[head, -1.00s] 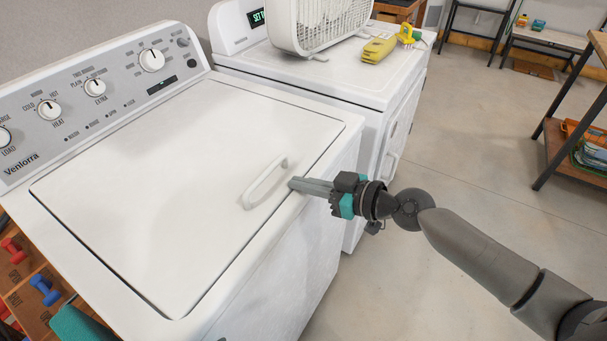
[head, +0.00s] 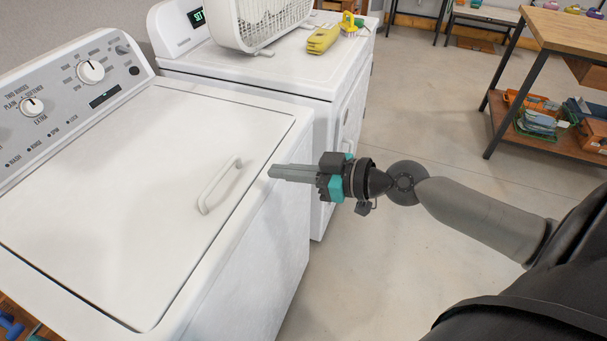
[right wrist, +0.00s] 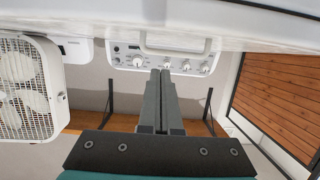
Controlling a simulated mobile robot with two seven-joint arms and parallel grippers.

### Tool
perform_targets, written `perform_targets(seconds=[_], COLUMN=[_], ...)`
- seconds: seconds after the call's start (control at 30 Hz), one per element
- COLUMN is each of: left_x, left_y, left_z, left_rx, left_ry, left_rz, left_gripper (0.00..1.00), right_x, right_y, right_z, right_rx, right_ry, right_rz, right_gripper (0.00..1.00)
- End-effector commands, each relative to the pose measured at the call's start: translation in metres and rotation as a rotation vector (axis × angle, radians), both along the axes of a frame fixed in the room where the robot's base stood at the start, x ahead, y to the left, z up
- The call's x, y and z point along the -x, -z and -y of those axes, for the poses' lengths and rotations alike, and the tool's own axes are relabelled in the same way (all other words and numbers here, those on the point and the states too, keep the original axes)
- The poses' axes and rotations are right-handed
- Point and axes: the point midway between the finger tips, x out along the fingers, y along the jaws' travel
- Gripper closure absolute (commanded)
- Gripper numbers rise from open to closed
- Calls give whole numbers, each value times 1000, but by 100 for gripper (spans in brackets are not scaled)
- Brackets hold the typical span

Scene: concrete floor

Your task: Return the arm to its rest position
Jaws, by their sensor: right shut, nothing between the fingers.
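My right gripper (head: 272,172) is shut and empty in the head view. Its fingers point left, over the front right edge of the white washer (head: 130,190), a short way right of the lid handle (head: 218,185) and apart from it. The washer lid is down. In the right wrist view the gripper's two dark fingers (right wrist: 160,100) lie together, with the washer's control panel (right wrist: 165,62) beyond them, seen upside down. My left gripper is not in view.
A second white machine (head: 290,75) stands behind the washer, bearing a box fan (head: 262,22), a yellow tool (head: 323,39) and a brush (head: 349,22). A wooden-topped workbench (head: 570,30) with bins on its lower shelf stands at the right. Concrete floor (head: 400,120) between is clear.

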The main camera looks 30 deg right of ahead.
Motion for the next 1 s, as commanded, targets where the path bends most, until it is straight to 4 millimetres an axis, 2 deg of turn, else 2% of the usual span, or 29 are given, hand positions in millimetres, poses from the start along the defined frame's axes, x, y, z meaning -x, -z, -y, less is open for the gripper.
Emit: perform_targets(seconds=[0.1, 0.4, 0.77, 0.87, 0.97, 1.0], left_x=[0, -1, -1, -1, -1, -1], left_y=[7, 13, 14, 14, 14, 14], left_z=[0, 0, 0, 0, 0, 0], left_rx=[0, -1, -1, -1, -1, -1], left_ry=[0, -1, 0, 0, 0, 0], left_rz=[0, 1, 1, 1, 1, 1], left_gripper=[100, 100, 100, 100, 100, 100], right_x=[11, 26, 28, 23, 19, 19], right_y=[-1, -8, -7, 13, 56, 79], right_z=[7, 20, 25, 41, 72, 87], right_rx=[4, 0, 3, 12, 40, 54], right_ry=[-3, 0, 8, 65, 172, 223], right_rz=[-1, 1, -3, -30, -92, -128], right_gripper=[100, 100, 100, 100, 100, 100])
